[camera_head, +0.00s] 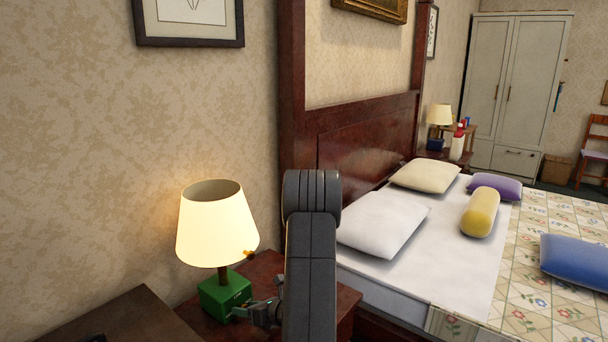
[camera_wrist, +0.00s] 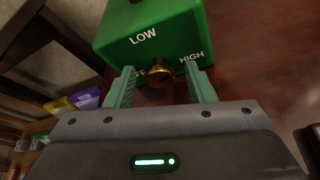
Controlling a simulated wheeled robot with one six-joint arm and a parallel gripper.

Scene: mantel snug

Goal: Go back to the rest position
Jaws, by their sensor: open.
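My gripper (camera_wrist: 161,90) is open at the front of the lamp's green base (camera_wrist: 150,30). In the wrist view its two green fingers stand on either side of a brass knob (camera_wrist: 160,72), with gaps between knob and fingers. The base is marked LOW and HIGH; another label is partly hidden by the left finger. In the head view the lit lamp (camera_head: 216,225) stands on the dark red bedside table (camera_head: 347,300). My gripper (camera_head: 246,312) is at the right side of its green base (camera_head: 222,292), partly hidden by my arm.
The bed (camera_head: 400,245) with several pillows is to the right of my arm. The wall (camera_head: 100,150) is behind the lamp. A dark wooden surface (camera_head: 130,318) is at the lower left. A second lamp (camera_head: 440,115) and a white wardrobe (camera_head: 515,90) stand far back.

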